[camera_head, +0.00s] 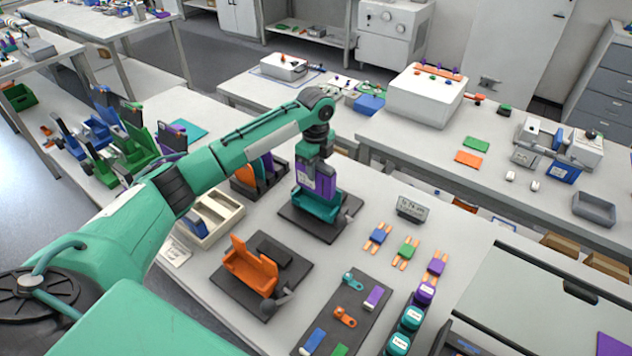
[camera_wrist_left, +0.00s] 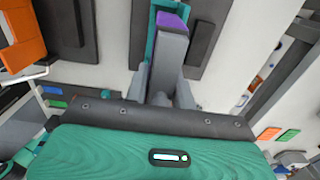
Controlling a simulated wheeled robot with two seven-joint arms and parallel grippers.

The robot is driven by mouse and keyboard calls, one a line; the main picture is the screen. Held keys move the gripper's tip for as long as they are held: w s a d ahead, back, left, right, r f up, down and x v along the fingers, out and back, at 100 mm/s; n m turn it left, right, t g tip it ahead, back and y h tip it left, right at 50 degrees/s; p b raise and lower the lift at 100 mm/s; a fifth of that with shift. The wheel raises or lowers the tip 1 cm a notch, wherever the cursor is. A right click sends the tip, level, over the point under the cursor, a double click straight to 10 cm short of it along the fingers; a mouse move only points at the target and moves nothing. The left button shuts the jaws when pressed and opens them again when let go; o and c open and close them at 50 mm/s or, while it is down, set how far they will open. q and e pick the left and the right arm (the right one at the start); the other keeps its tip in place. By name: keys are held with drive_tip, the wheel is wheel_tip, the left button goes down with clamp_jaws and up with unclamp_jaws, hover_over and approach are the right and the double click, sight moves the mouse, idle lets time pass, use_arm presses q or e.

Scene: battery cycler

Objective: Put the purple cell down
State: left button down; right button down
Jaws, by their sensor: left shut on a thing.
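The purple cell (camera_head: 316,182) is upright in the jaws of my left gripper (camera_head: 314,162), which points straight down and is shut on it. The cell's lower end is at a teal holder (camera_head: 315,207) on a dark base plate (camera_head: 345,226). The holder's front hides that end, so I cannot tell if it rests on the bottom. In the left wrist view a purple end of the cell (camera_wrist_left: 171,19) shows beyond the grey finger, with the teal holder (camera_wrist_left: 150,45) beside it. My right gripper is not in view.
An orange holder (camera_head: 250,270) on a dark plate stands nearer, empty. A rack with dark cells (camera_head: 258,175) and a beige tray (camera_head: 207,222) are to the left. Small tabbed parts (camera_head: 405,252) and a dark mat (camera_head: 345,312) lie to the right and front.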

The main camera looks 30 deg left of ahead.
sight(315, 186)
use_arm(q)
drive_tip(key=shift+f+p, duration=0.4)
drive_tip(key=shift+f, duration=1.2)
wheel_tip(315, 186, down, 3)
drive_tip(key=shift+r+p, duration=0.1)
drive_tip(key=shift+p, duration=0.5)
drive_tip(key=shift+f, duration=0.4)
drive_tip(key=c, duration=1.2)
unclamp_jaws()
drive_tip(key=shift+f, duration=0.15)
drive_tip(key=shift+o, duration=0.2)
